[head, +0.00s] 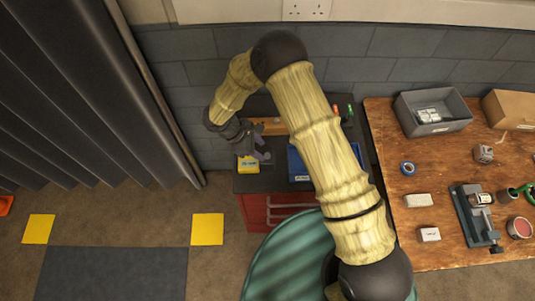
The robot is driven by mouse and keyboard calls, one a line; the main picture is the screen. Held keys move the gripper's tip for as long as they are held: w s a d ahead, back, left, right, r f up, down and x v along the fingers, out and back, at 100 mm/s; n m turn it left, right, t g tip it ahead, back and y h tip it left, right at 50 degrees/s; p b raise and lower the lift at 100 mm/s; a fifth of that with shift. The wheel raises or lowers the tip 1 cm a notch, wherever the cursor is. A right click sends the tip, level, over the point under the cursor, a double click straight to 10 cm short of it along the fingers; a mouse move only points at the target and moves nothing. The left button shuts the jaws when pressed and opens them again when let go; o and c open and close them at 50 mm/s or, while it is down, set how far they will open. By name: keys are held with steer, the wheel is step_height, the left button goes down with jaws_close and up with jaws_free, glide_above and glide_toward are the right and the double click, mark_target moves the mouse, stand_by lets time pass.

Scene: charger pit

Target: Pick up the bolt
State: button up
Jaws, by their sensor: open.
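I cannot make out the bolt in the head view; it may be too small to see or hidden behind my arm. My gripper (262,157) is open, over the dark top of a red drawer cabinet (254,213), just right of and close to a small yellow box (247,165). I cannot tell whether anything lies between the fingers. A blue tray (295,165) is on the cabinet top to the right of my gripper, largely hidden by my arm.
A wooden workbench (388,160) stands to the right, with a grey bin (433,112), a blue tape roll (407,168) and a vise-like tool (473,215). A brick wall is behind. A green ribbed round object (285,260) stands in front of the cabinet. Open floor lies at left.

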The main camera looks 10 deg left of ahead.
mark_target(267, 154)
steer(key=shift+p+x, duration=0.45)
steer(key=shift+x, duration=1.05)
jaws_close()
